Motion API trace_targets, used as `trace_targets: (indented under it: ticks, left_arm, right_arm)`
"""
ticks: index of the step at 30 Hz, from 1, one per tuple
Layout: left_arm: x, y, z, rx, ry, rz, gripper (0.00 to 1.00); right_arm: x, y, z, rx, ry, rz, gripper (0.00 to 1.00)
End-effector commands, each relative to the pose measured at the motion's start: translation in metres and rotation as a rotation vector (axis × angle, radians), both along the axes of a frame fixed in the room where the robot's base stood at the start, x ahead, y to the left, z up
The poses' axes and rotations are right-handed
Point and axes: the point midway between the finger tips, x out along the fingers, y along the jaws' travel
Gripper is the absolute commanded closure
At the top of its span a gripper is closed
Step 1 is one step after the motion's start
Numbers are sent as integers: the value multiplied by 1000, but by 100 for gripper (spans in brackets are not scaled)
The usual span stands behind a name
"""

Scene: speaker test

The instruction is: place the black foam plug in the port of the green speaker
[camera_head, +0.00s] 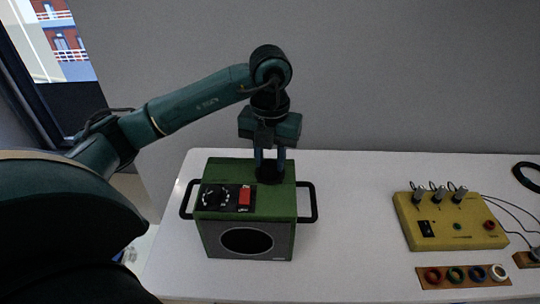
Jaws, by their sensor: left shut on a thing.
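The green speaker (222,170) stands on the white table, with a dark round grille on its front and a black handle on each side. A black panel with a dial and a red switch lies on its top. My left gripper (270,168) points down over the right back part of the speaker's top. It is shut on the black foam plug (269,176), which is low against the top. The port is not visible; I cannot tell whether the plug is in it or on it. My right gripper is not in view.
A yellow box (450,233) with knobs and cables is at the right of the white table (350,262). A wooden strip (444,284) with several coloured rings lies in front of it. A black ring (527,178) lies at the far right. The table between speaker and box is clear.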

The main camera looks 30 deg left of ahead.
Motion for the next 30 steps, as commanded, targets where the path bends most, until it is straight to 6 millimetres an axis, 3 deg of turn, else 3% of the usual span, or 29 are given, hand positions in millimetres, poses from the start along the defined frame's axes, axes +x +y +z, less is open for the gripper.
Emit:
trace_targets:
  ticks: [1,2,9,20,23,30]
  left_arm:
    - [0,0,-3,0,0,0,91]
    - [0,0,-2,0,0,0,68]
    - [0,0,-2,0,0,0,49]
    - [1,0,6,0,-2,0,48]
    - [1,0,21,-1,-4,0,48]
    - [1,1,77,1,-7,1,48]
  right_arm:
    - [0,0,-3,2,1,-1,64]
    - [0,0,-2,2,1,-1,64]
    - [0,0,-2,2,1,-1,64]
    - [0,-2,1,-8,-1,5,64]
    - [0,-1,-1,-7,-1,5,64]
    - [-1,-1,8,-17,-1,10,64]
